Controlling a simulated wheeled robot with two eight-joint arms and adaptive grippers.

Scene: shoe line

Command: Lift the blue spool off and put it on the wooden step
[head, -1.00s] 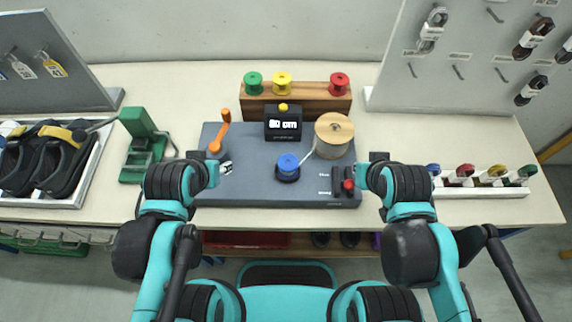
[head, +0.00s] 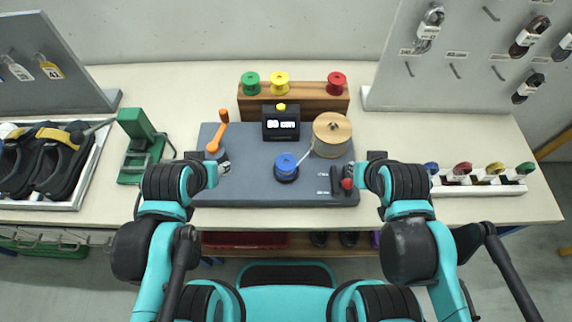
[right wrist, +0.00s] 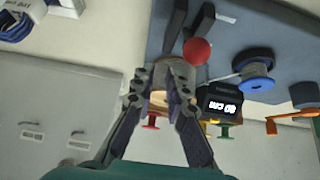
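The blue spool (head: 286,163) sits on a black holder on the dark grey board (head: 255,190). A pale cord runs from it toward the large wooden spool (head: 332,128). The blue spool also shows in the right wrist view (right wrist: 256,72). The wooden step (head: 310,104) stands behind the board. My left gripper (head: 218,170) is at the board's left side, left of the blue spool; its fingers are too small to judge. My right gripper (right wrist: 161,74) is open and empty, with a gap between its fingertips. It is at the board's right edge, by a red-knobbed lever (head: 347,183).
Green (head: 250,83), yellow (head: 280,83) and red (head: 336,83) spools stand on the step. A counter display (head: 281,124) and an orange crank (head: 221,130) flank the blue spool's back side. A white rack of small spools (head: 480,189) is at right.

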